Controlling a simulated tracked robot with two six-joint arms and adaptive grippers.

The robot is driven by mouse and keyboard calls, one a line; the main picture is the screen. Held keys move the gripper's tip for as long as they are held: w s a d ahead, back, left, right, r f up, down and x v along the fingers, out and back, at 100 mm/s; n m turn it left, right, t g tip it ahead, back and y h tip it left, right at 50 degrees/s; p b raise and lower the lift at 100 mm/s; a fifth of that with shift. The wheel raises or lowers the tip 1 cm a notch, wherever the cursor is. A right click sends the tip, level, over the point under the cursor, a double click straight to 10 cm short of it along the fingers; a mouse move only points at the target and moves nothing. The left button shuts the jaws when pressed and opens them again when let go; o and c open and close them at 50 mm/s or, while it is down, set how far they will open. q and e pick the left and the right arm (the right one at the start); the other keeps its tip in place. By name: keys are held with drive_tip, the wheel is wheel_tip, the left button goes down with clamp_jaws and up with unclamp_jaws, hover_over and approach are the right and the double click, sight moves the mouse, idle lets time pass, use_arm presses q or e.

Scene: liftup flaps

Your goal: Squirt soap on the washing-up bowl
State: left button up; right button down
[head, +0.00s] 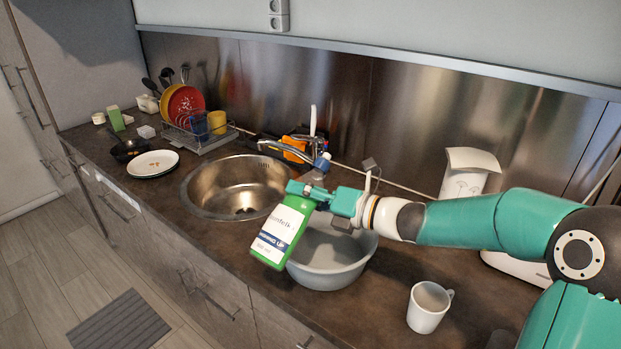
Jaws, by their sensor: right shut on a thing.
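My right gripper (318,194) is shut on the green soap bottle (282,232), which has a white label. The bottle is tilted, its cap end up and to the right, its base down and to the left. It hangs over the left side of the grey washing-up bowl (332,278) and hides part of the rim. The bowl stands on the counter right of the sink; what I see of its inside looks empty. No soap shows. My left gripper is out of view.
A round metal sink (222,190) with a tap lies left of the bowl. A white mug (428,308) stands on the counter at the front right. A dish rack (210,142) and a white plate (153,163) are at the far left.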

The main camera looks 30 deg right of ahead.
drive_tip(key=f+m, duration=0.1)
drive_tip(key=a+f+m+b, duration=0.1)
drive_tip(key=f+m, duration=0.2)
drive_tip(key=shift+s+a+f+m+y+b, duration=0.3)
drive_tip(key=shift+s+a+m+y+b, duration=0.05)
drive_tip(key=shift+s+a+m+y, duration=0.05)
drive_tip(key=m+p, duration=0.2)
drive_tip(key=p, duration=0.1)
drive_tip(key=m+t+p, duration=0.1)
drive_tip(key=p, duration=0.1)
drive_tip(key=shift+w+d+r+m, duration=0.1)
drive_tip(key=shift+d+r+m, duration=0.15)
drive_tip(key=shift+m, duration=0.15)
drive_tip(key=shift+d+f+m+p, duration=0.1)
drive_tip(key=shift+f+m+p, duration=0.3)
drive_tip(key=shift+m+p, duration=0.7)
drive_tip(key=n, duration=0.3)
drive_tip(key=shift+a+r+n+b, duration=0.25)
drive_tip(key=shift+n+b, duration=0.05)
drive_tip(key=shift+n, duration=0.1)
drive_tip(key=shift+r+n+g, duration=0.15)
drive_tip(key=shift+n+g, duration=0.15)
drive_tip(key=shift+n, duration=0.8)
